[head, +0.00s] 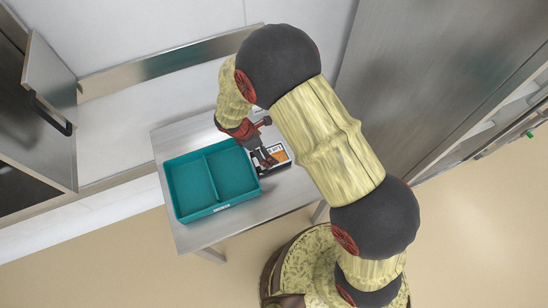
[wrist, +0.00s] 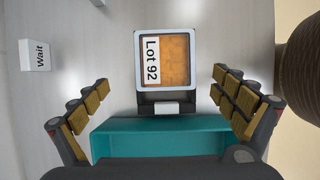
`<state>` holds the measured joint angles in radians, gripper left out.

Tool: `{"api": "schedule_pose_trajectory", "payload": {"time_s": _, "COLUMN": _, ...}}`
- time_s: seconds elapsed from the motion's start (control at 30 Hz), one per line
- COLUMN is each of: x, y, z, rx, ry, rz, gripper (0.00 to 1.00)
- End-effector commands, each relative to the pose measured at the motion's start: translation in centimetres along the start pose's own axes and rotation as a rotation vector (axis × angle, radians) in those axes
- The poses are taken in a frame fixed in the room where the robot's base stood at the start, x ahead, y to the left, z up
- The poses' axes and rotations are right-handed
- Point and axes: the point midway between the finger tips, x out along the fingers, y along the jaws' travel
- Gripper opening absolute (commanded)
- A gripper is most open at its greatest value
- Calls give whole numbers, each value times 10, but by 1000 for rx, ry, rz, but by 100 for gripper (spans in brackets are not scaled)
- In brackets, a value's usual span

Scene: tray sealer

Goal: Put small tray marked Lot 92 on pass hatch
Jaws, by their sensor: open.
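The small tray marked Lot 92 (wrist: 165,58) has a pale rim, an orange filling and a white label. In the head view the small tray (head: 283,156) is partly hidden by my gripper, to the right of the teal tray. My gripper (wrist: 160,84) is open and empty, its fingers spread to either side of the tray's near end, where a dark block with a white tag (wrist: 166,108) shows. In the head view my gripper (head: 263,150) is low over the table. I cannot tell for certain which thing is the pass hatch.
A teal two-compartment tray (head: 222,207) stands close beside the small tray; its edge (wrist: 150,124) shows below my fingers. A white "Wait" sign (wrist: 36,55) is at left. A steel door with a black handle (head: 50,112) stands at left, beside a pale ledge (head: 120,125).

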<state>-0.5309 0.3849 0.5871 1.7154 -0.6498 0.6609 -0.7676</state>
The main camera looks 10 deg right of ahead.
Motion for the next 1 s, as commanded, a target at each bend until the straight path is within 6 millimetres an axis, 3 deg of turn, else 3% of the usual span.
{"api": "schedule_pose_trajectory", "payload": {"time_s": 0.6, "x": 69, "y": -8, "z": -2, "rx": 5, "ry": 1, "rz": -2, "gripper": 97}}
{"api": "schedule_pose_trajectory", "payload": {"time_s": 0.87, "x": 70, "y": -8, "z": -2, "rx": 5, "ry": 0, "rz": -1, "gripper": 96}}
{"api": "schedule_pose_trajectory", "payload": {"time_s": 1.0, "x": 70, "y": -8, "z": -2, "rx": 5, "ry": 0, "rz": -1, "gripper": 88}}
